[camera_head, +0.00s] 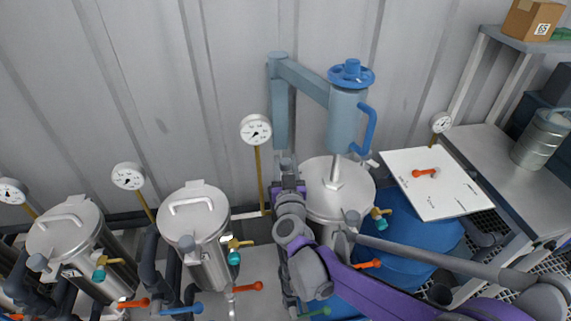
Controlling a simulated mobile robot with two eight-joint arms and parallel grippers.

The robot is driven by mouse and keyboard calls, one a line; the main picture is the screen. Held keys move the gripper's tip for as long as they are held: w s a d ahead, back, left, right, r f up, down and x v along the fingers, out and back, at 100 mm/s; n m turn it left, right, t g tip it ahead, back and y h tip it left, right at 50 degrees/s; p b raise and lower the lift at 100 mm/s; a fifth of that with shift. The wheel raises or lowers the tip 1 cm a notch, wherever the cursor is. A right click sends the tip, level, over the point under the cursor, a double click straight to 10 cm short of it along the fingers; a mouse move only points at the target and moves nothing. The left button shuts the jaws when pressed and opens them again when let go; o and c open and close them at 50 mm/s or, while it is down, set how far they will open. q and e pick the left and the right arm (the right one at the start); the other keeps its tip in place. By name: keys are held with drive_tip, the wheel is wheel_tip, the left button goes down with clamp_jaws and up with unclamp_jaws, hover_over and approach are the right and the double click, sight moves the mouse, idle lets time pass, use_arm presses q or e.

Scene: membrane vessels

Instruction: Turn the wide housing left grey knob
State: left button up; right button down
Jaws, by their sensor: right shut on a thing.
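The wide housing (322,208) is a steel vessel with a round lid, standing right of the middle. My right arm comes in from the lower right, and its gripper (288,174) is at the left side of this housing. It is shut on the left grey knob (287,161), of which only a small part shows above the gripper. The knob's turn angle cannot be told. Another grey knob (353,217) sits on the housing's front. My left gripper is not in view.
A blue lifting arm with a handwheel (351,74) stands behind the housing. Narrower vessels (195,214) stand left, with gauges (256,130) behind. Blue drums (405,222), a white board (432,182) and a metal table (500,160) are right. My arm covers the housing's lower front.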

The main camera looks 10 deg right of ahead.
drive_tip(key=shift+a+f+m+h+b, duration=0.1)
drive_tip(key=shift+m+h+b, duration=0.6)
drive_tip(key=shift+h, duration=0.4)
drive_tip(key=shift+m+g+h, duration=0.5)
drive_tip(key=shift+m+h, duration=0.2)
drive_tip(key=shift+h, duration=0.4)
drive_tip(key=shift+c, duration=2.2)
unclamp_jaws()
drive_tip(key=v, duration=1.1)
